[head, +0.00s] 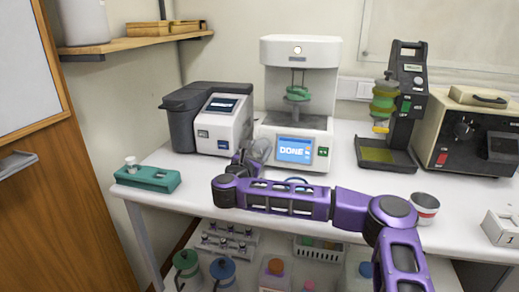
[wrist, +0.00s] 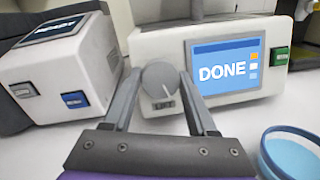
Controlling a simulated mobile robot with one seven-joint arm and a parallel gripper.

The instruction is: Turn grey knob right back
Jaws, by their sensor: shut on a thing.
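The grey knob (wrist: 161,79) is on the front of the white tester (head: 300,56), left of its screen (wrist: 227,66), which reads DONE. A pale pointer line on the knob leans to the lower right, and a small label sits under it. My gripper (wrist: 159,84) has one finger on each side of the knob and is shut on it. In the head view my gripper (head: 250,152) is at the front left of the tester and hides the knob.
A grey-and-white analyser (head: 222,122) stands close on the left. A blue-rimmed dish (wrist: 292,153) lies at the lower right in the wrist view. A cup (head: 425,205) stands near my arm. A green rack (head: 148,178) sits at the table's left.

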